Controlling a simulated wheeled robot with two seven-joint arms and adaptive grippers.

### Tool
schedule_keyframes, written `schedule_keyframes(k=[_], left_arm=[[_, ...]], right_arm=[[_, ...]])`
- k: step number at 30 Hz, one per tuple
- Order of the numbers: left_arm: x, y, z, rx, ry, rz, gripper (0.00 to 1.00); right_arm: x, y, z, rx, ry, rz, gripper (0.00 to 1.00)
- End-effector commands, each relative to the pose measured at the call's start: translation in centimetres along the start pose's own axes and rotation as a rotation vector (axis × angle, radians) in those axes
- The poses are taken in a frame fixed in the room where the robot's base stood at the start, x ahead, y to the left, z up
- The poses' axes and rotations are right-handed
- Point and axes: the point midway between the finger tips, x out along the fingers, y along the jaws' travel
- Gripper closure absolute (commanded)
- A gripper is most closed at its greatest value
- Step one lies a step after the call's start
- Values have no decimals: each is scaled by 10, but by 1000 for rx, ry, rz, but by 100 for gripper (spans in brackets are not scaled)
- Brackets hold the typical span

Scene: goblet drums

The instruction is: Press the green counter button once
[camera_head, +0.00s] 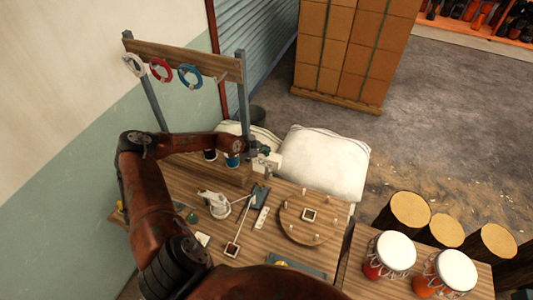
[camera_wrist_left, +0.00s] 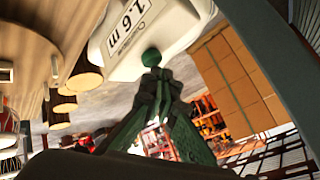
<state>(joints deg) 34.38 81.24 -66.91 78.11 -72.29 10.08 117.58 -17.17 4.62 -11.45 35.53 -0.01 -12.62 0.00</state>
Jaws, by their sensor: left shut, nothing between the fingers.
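The green counter button (camera_wrist_left: 151,57) is a small round knob on a white counter housing (camera_wrist_left: 120,38) with a "1.6 m" label, seen in the left wrist view. My left gripper (camera_wrist_left: 157,78) is shut and empty, its fingertips right at the button and overlapping its lower edge. I cannot tell whether they touch it. In the head view, my left gripper (camera_head: 262,151) is over a small white box (camera_head: 267,163), which looks like the counter, at the back of the wooden bench. The button cannot be made out there. My right gripper is not in view.
A wooden rack (camera_head: 185,58) with hanging rings rises behind my left arm. White sacks (camera_head: 322,160) lie behind the bench. A round pegged board (camera_head: 305,235) and small tools lie on the bench. Drums (camera_head: 390,252) stand at the right.

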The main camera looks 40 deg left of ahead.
Motion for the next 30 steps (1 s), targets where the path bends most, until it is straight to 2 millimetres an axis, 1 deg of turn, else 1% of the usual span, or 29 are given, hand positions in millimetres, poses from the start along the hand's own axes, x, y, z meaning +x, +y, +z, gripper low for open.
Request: schedule_keyframes(k=[30], left_arm=[[8, 6, 6, 0, 0, 1, 100]], right_arm=[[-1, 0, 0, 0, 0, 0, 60]])
